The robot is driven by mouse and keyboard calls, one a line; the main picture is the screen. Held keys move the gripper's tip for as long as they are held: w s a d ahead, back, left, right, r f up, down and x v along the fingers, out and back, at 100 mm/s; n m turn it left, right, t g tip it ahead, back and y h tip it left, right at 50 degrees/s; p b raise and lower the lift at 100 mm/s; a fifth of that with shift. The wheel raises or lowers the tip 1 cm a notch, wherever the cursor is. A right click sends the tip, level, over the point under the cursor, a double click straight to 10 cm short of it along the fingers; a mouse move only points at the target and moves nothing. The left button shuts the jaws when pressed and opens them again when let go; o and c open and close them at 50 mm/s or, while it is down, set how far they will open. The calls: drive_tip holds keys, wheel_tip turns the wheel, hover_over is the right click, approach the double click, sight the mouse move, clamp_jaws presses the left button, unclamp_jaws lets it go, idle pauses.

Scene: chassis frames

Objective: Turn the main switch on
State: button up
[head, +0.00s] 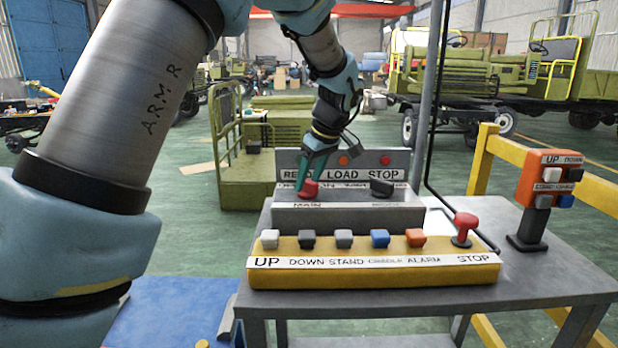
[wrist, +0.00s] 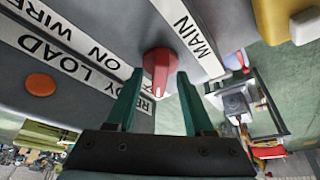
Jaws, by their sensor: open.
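The main switch is a red rotary knob (head: 308,190) on the left of the grey control box (head: 345,213), above the MAIN label. In the wrist view the red knob (wrist: 160,68) has its grip ridge pointing toward my gripper. My gripper (head: 309,178) reaches down to the knob from above. In the wrist view its two green fingers (wrist: 160,82) are open, one on each side of the knob's ridge. I cannot tell whether they touch it. A dark knob (head: 382,187) sits to the right on the same box.
A yellow button panel (head: 375,275) with several coloured buttons and a red stop lever (head: 464,228) stands in front on the grey table (head: 540,265). An orange pendant box (head: 548,180) stands at the right. A thin grey post rises behind the table.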

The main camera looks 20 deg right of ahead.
clamp_jaws()
idle(0.4)
